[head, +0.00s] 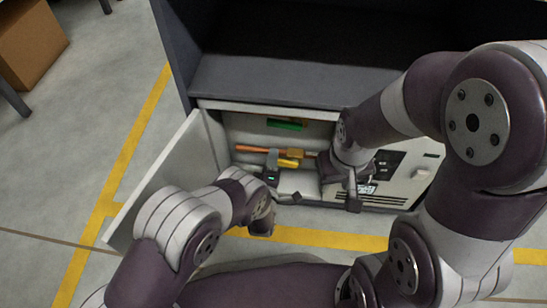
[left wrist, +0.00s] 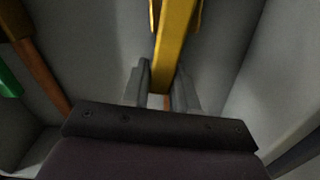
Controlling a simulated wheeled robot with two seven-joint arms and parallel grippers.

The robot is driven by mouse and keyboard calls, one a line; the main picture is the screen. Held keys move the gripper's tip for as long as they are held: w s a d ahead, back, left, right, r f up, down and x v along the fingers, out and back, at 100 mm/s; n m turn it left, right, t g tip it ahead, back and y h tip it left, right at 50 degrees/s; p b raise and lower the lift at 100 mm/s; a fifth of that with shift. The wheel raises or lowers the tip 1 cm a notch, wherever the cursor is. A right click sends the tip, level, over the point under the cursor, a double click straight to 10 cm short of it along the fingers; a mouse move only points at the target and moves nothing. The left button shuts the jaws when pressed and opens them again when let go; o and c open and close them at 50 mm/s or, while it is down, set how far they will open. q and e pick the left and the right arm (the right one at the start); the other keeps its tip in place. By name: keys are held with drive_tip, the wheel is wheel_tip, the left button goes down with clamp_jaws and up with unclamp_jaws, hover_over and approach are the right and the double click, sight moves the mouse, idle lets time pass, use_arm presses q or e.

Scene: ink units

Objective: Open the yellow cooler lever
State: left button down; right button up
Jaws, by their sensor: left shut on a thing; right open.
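The yellow cooler lever (head: 289,163) sits inside the open compartment of the ink unit, near an orange-brown bar. In the left wrist view the yellow lever (left wrist: 173,45) runs down from the top edge to between my fingers. My left gripper (head: 273,160) is at the lever, and in the left wrist view its two fingers (left wrist: 162,88) are shut on the lever's end. My right gripper (head: 353,192) is open and points down in front of the right part of the unit, apart from the lever. My left arm hides part of the compartment's lower left.
A green handle (head: 286,125) is above the lever; an orange-brown bar (head: 250,149) runs beside it. The open door (head: 160,178) stands left of the compartment. A control panel (head: 405,175) is at right. A cardboard box (head: 30,42) is far left.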

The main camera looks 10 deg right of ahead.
use_arm(q)
drive_tip(key=shift+a+f+n, duration=0.1)
drive_tip(key=shift+f+n, duration=0.3)
drive_tip(key=shift+n, duration=0.3)
use_arm(e)
drive_tip(key=shift+f, duration=0.2)
use_arm(q)
drive_tip(key=c, duration=1)
unclamp_jaws()
drive_tip(key=shift+o, duration=0.2)
drive_tip(key=shift+f, duration=0.1)
